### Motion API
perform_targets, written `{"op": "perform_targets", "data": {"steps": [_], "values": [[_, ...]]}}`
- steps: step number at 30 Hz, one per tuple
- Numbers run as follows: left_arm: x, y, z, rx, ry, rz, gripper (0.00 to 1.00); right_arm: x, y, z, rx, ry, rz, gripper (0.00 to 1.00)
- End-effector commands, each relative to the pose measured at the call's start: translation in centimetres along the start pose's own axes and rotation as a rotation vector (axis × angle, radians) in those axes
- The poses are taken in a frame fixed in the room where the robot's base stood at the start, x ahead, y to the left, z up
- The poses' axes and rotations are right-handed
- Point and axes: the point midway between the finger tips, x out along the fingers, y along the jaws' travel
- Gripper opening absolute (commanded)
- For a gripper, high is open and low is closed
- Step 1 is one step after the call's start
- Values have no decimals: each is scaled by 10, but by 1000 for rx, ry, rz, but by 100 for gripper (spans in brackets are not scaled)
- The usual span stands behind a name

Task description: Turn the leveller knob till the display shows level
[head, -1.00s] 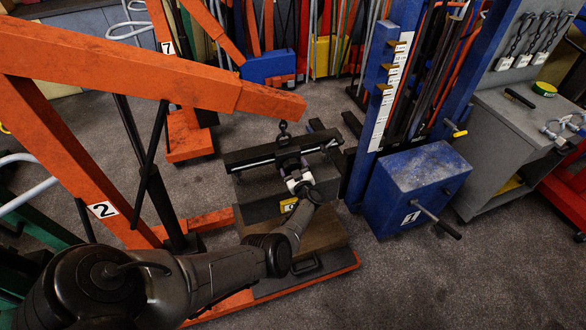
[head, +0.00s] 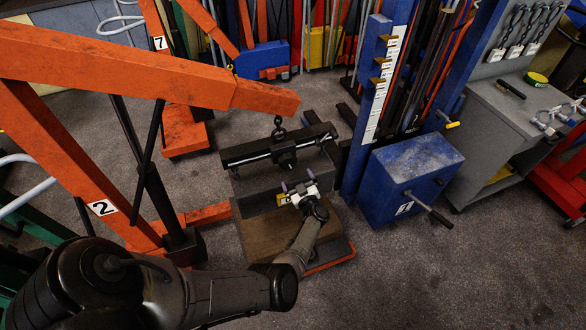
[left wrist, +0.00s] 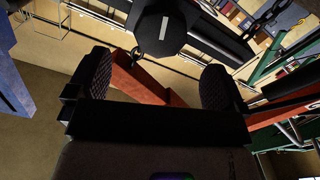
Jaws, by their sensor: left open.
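The leveller (head: 245,153) is a black bar with a bright screw rod, hanging from the hook of the orange crane numbered 2. Its dark knob (head: 286,161) shows at mid-bar; in the left wrist view the knob (left wrist: 163,28) is a black many-sided piece with a white stripe, just beyond the fingertips. My left gripper (head: 297,181) is open and empty, in front of and below the knob, apart from it. In the left wrist view both fingers (left wrist: 155,82) are spread with nothing between them. I cannot make out a display reading. My right gripper is not in view.
The orange crane (head: 180,78) reaches over from the left. A grey box with a wooden top (head: 265,232) stands under the leveller. A blue cabinet with a crank (head: 415,180) is close on the right, beside a grey tool bench (head: 505,125). Open floor lies at front right.

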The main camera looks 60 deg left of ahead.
Motion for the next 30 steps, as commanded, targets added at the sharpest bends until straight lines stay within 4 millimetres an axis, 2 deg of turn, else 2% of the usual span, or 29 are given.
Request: {"op": "perform_targets", "data": {"steps": [3,10,30], "values": [[-20,0,0,-1,-2,0,98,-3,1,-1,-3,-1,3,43],[-39,0,0,-1,0,-1,98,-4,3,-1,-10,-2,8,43],[-44,0,0,0,-1,0,98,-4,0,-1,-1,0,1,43]]}}
